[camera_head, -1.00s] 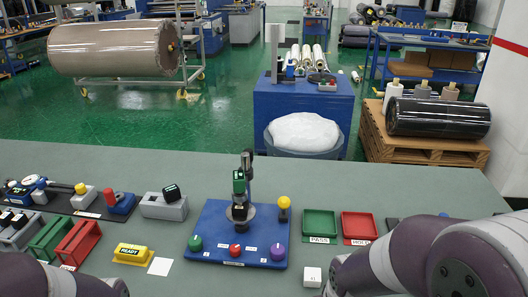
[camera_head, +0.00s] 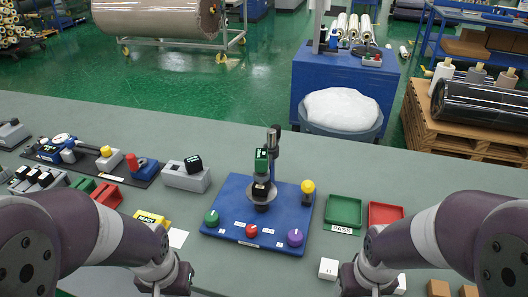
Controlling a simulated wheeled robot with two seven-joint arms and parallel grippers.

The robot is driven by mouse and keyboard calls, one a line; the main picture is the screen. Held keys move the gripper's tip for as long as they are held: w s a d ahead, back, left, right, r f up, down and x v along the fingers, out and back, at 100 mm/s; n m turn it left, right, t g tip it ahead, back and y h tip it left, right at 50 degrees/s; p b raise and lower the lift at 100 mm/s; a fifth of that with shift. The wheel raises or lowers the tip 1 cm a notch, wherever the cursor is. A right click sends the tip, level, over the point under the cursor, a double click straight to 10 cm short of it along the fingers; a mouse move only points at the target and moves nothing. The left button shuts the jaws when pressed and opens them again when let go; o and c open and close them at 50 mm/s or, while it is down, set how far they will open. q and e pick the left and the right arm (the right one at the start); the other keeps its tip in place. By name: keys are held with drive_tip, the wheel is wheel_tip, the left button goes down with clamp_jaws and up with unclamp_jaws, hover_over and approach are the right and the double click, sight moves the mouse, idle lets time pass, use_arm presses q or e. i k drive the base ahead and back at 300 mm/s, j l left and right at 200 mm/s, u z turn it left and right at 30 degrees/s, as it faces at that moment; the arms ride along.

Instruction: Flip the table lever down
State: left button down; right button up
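A blue board (camera_head: 230,231) lies on the grey table in the middle. A short lever with a yellow ball knob (camera_head: 308,186) stands upright at its right rear corner; it looks like the table lever, but no readable label confirms this. The board also carries a dark press-like stand with a green block (camera_head: 261,160), a green knob (camera_head: 211,217), a red button (camera_head: 252,230) and a purple knob (camera_head: 295,237). Both my arms reach in from the bottom, left and right of the board. Their ends run out of the bottom edge, so the gripper fingers are hidden.
A green tray (camera_head: 344,211) and a red tray (camera_head: 385,213) lie right of the board. A grey box with a black knob (camera_head: 194,164) and a yellow READY block (camera_head: 151,218) lie left. A white cube (camera_head: 328,268) is in front. The table behind the board is clear.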

sight(308, 186)
drive_tip(key=i+j+z, duration=0.15)
drive_tip(key=j+z, duration=0.15)
drive_tip(key=z, duration=0.15)
drive_tip(key=i+j+z, duration=0.1)
drive_tip(key=j+z, duration=0.3)
